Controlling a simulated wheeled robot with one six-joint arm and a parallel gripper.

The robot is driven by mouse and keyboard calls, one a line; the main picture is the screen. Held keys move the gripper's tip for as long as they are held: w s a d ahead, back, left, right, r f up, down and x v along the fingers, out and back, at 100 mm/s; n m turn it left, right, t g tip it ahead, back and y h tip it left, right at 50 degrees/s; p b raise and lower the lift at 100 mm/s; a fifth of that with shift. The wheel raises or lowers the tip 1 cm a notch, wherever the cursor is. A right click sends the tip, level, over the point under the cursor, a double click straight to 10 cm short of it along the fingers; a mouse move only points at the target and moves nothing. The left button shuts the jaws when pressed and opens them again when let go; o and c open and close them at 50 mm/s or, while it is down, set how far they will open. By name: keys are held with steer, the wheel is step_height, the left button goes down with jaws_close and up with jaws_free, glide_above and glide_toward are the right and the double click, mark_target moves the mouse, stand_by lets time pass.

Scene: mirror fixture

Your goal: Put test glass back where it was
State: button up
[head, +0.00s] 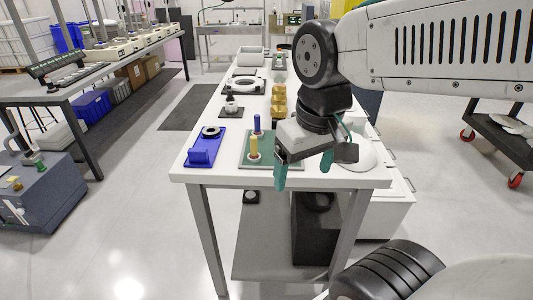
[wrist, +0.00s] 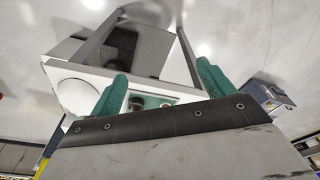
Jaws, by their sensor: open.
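I cannot single out the test glass for sure in either view. A blue fixture (head: 199,157) with a dark ring (head: 212,131) on it stands at the table's front left.
A white round piece (head: 358,157) lies at the table's front right, partly behind my gripper. Several gold pieces (head: 278,100) stand in a row further back. A grey machine (head: 45,193) stands at far left; floor between is clear.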

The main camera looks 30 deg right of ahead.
steer(key=w+d+f+m+t, duration=0.1)
steer(key=w+d+f, duration=0.2)
steer(key=w+d, duration=0.3)
steer(key=w+d+f+m+t+h, duration=0.1)
steer(key=w+d+f, duration=0.15)
steer(key=w, duration=0.45)
steer(key=w+d+f+m, duration=0.1)
steer(key=w+d+f, duration=0.2)
steer(key=w+d, duration=0.3)
steer(key=shift+m, duration=0.3)
steer(key=shift+w+d+f, duration=0.15)
steer(key=shift+w+f, duration=0.65)
steer(key=shift+f, duration=0.35)
steer(key=shift+w+d+f, duration=0.2)
steer(key=shift+w+f, duration=0.6)
steer(key=shift+f, duration=0.35)
steer(key=shift+w+d+f, duration=0.15)
steer(key=shift+w+f, duration=0.65)
steer(key=shift+f, duration=0.35)
steer(key=c, duration=1.3)
steer(key=shift+r+t, duration=0.15)
steer(key=shift+t, duration=0.15)
